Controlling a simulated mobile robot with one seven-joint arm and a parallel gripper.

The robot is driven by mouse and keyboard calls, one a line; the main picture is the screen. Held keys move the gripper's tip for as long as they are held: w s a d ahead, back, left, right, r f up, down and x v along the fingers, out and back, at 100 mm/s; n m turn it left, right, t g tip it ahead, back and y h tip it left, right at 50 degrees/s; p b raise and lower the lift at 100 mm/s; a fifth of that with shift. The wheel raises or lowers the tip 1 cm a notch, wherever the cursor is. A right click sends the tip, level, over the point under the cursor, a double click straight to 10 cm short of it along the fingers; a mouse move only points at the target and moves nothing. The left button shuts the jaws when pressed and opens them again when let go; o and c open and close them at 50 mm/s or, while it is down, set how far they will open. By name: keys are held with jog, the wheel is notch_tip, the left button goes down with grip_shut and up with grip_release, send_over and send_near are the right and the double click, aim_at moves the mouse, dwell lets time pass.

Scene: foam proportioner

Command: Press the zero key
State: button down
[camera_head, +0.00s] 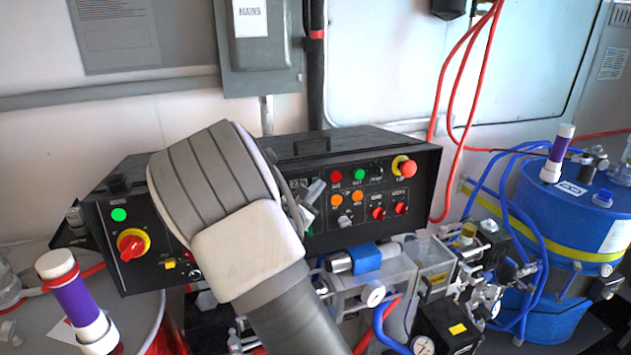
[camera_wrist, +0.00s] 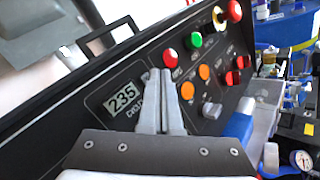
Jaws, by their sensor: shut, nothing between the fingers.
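The black control panel (camera_head: 335,160) shows behind my arm. In the wrist view its small display (camera_wrist: 124,97) reads 235. The zero key cannot be told for sure; a small light patch beside the display, at my fingertips, is too blurred to name. My gripper (camera_wrist: 160,74) is shut and empty, with its fingers together in front of the panel, just right of the display. In the head view my gripper (camera_head: 311,196) is partly hidden by my arm. I cannot tell whether the fingertips touch the panel.
Right of my fingers are a red button (camera_wrist: 170,58), a green button (camera_wrist: 195,40), orange buttons (camera_wrist: 187,90) and a red-yellow emergency stop (camera_head: 404,168). A blue drum (camera_head: 570,215) stands at the right.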

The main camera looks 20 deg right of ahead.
jog(key=shift+w, duration=0.1)
jog(key=shift+w+f+b, duration=0.1)
jog(key=shift+w+b, duration=0.2)
jog(key=shift+w, duration=0.05)
jog(key=shift+w, duration=0.4)
dwell(0.7)
dwell(0.4)
jog(key=shift+s+b, duration=0.4)
jog(key=shift+s, duration=0.4)
jog(key=s, duration=0.2)
jog(key=s+r, duration=0.1)
jog(key=s, duration=0.2)
dwell(0.7)
